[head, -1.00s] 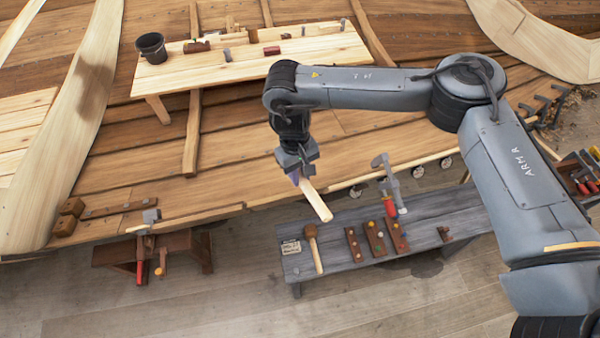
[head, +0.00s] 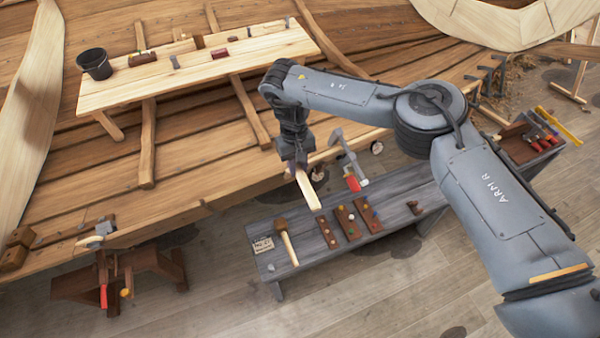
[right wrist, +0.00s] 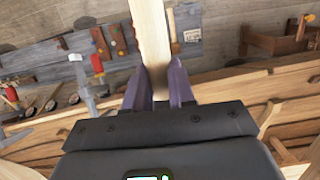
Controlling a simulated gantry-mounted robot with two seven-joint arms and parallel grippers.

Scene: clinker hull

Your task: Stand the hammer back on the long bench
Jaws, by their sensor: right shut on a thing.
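My right gripper (head: 297,170) is shut on a pale wooden piece (head: 308,190), which slants down toward the grey bench (head: 290,262). In the right wrist view the piece (right wrist: 150,40) stands between the two purple fingers (right wrist: 160,88); its far end is cut off, and I see no hammer head on it. A mallet (head: 286,240) with a brown head and pale handle lies on the grey bench. I cannot tell which is the task's hammer. My left gripper is not in view.
The grey bench also holds a label card (head: 262,245), several brown racks (head: 350,222) and a grey clamp with a red handle (head: 350,165) near its far edge. A pale plank table (head: 200,82) with a black bucket (head: 95,63) stands on the hull. A toolbox (head: 525,140) is at right.

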